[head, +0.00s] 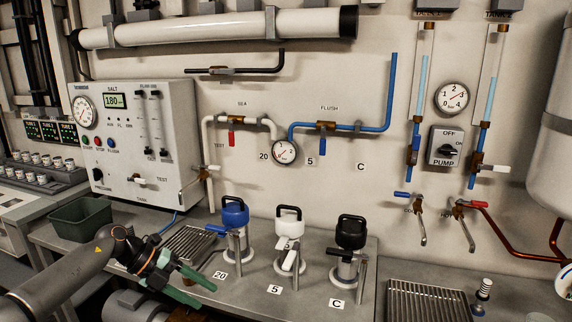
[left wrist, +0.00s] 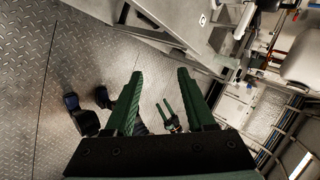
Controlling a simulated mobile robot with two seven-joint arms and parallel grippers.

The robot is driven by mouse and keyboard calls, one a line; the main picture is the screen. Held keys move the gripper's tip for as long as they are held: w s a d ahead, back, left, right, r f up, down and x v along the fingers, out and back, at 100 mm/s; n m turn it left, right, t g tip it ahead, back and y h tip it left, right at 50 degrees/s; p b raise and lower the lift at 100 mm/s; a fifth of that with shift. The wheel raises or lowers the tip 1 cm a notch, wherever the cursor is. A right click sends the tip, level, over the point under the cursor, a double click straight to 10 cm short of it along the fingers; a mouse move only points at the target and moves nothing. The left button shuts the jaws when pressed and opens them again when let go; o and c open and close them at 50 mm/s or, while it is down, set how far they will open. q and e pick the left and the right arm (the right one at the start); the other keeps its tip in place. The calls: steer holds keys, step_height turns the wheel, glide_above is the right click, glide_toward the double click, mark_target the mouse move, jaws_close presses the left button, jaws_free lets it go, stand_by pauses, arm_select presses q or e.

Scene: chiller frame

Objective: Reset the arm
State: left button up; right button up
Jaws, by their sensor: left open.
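My left arm comes in from the lower left in the head view. Its left gripper (head: 207,298) has green fingers, spread apart and empty, in front of the bench's front edge and left of the 20 label. The left wrist view shows the same open fingers (left wrist: 160,74) with nothing between them, over a diamond-plate floor (left wrist: 60,60). A second, small pair of green fingers (left wrist: 162,104), apparently my right gripper, shows farther off between them. Its opening is too small to judge. The right gripper is not in the head view.
Blue (head: 235,212), white (head: 289,222) and black (head: 351,233) handled units stand on the bench right of the left gripper. A green bin (head: 80,220) and a drain grate (head: 187,246) lie nearby. A control box (head: 140,140) and pipes with valves cover the wall.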

arm_select(q)
steer(key=s+d+f+n+t+h, duration=0.5)
steer(key=s+d+f+n+t, duration=0.15)
steer(key=d+f+n, duration=0.2)
steer(key=s+a+f+n+y, duration=0.6)
steer(key=s+a+f+n, duration=0.25)
steer(key=s, duration=0.45)
steer(key=s+a+f+n+y, duration=0.6)
steer(key=s+a+f+n, duration=0.25)
steer(key=s, duration=0.45)
steer(key=d+r+n+p, duration=0.2)
steer(key=d, duration=0.3)
steer(key=w+d+r+n+t+p, duration=0.1)
steer(key=d+n+p, duration=0.1)
steer(key=d, duration=0.4)
steer(key=shift+w+r+n+h, duration=0.25)
steer(key=shift+r+n+h, duration=0.1)
steer(key=shift+n, duration=0.1)
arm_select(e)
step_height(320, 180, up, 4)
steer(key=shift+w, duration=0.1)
arm_select(q)
steer(key=shift+d+t, duration=0.1)
steer(key=shift+t, duration=0.15)
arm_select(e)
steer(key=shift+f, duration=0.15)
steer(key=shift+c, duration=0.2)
